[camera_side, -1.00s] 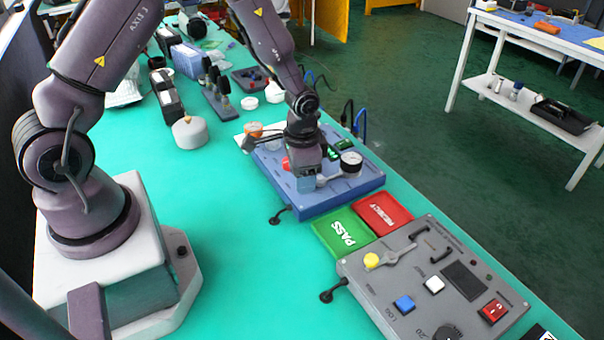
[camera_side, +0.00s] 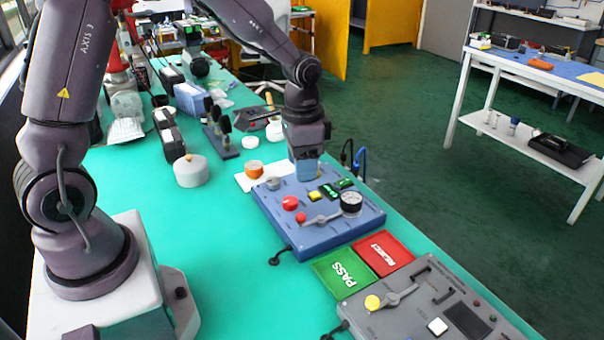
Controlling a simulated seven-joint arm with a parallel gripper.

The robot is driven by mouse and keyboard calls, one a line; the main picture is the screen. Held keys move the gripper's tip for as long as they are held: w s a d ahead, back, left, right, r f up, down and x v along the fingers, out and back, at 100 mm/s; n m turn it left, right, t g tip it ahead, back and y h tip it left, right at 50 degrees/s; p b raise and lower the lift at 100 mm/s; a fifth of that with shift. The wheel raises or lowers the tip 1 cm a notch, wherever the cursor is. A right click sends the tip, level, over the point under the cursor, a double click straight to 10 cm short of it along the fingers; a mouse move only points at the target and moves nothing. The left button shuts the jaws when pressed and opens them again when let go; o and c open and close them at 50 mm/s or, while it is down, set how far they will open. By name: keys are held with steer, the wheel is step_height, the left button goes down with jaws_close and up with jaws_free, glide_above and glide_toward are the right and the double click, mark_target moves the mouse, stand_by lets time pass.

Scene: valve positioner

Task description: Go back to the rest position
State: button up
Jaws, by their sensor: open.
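My gripper (camera_side: 305,170) hangs pointing down over the back edge of the blue valve panel (camera_side: 318,236). It is open, and I see nothing held in it. Its fingers are small and partly lost against the panel behind. The panel carries a red button (camera_side: 289,202), a yellow button (camera_side: 315,196), a grey lever with a red tip (camera_side: 301,217), a round gauge (camera_side: 351,201) and green displays (camera_side: 330,190). These controls stand clear of my gripper.
A green PASS mat (camera_side: 341,272) and a red REJECT mat (camera_side: 383,252) lie in front of the panel. A grey control box (camera_side: 430,310) is at the lower right. A grey round canister (camera_side: 190,171) and an orange-topped piece (camera_side: 254,169) stand left.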

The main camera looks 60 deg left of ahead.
stand_by(0.3)
steer(key=s+d+r+n+t, duration=0.3)
steer(key=s+r+t, duration=0.2)
steer(key=s+r, duration=1.1)
steer(key=shift+s+d+t, duration=0.25)
steer(key=shift+s+t, duration=0.05)
steer(key=shift+s, duration=0.15)
